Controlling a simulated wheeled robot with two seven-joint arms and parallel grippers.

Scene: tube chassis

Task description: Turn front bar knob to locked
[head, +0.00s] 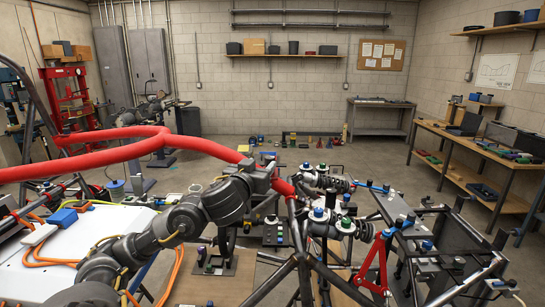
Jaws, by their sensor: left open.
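A tube chassis of dark metal tubes (303,236) stands at centre and right. A long red padded bar (100,151) runs in from the left; a short red piece (284,187) shows beyond my left gripper. My left gripper (270,180) is open at the red bar and covers part of it; I cannot tell whether it touches. Blue-topped knobs (319,213) and green-topped knobs (346,222) sit on the chassis. I cannot tell which is the front bar knob, nor its setting. My right gripper is not in view.
A white panel (95,245) with orange cables lies at left. A red A-shaped link (378,262) stands at right. A wooden workbench (480,160) runs along the right wall. The concrete floor (375,172) beyond the chassis has open room.

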